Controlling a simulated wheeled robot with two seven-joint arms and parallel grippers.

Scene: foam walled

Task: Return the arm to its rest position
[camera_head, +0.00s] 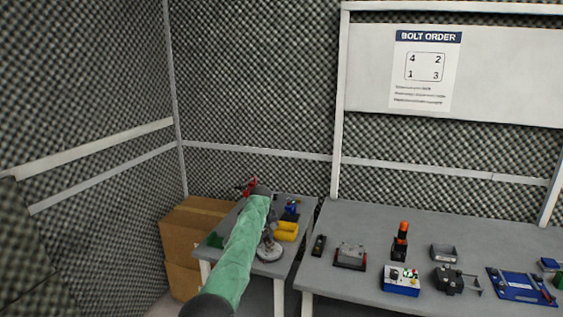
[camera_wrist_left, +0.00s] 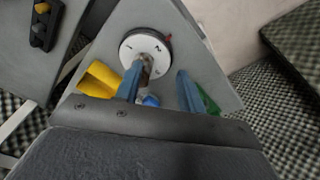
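My left arm, in a green sleeve, reaches over the small grey table (camera_head: 300,208) in the head view. My left gripper (camera_wrist_left: 160,72) shows in the wrist view with its two blue fingers apart. A round white disc with markings (camera_wrist_left: 133,44) lies beyond the fingertips. A small metallic and blue part (camera_wrist_left: 150,100) shows between the fingers, nearer the left one; I see no grip on it. In the head view the arm hides most of the gripper. My right gripper is in neither view.
A yellow object (camera_head: 286,230) stands on the small table; cardboard boxes (camera_head: 184,238) stand left of it. The long grey table (camera_head: 345,215) holds a blue-white box (camera_head: 401,281), an orange-topped item (camera_head: 400,246) and a blue tray (camera_head: 520,287). Foam walls stand behind and left.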

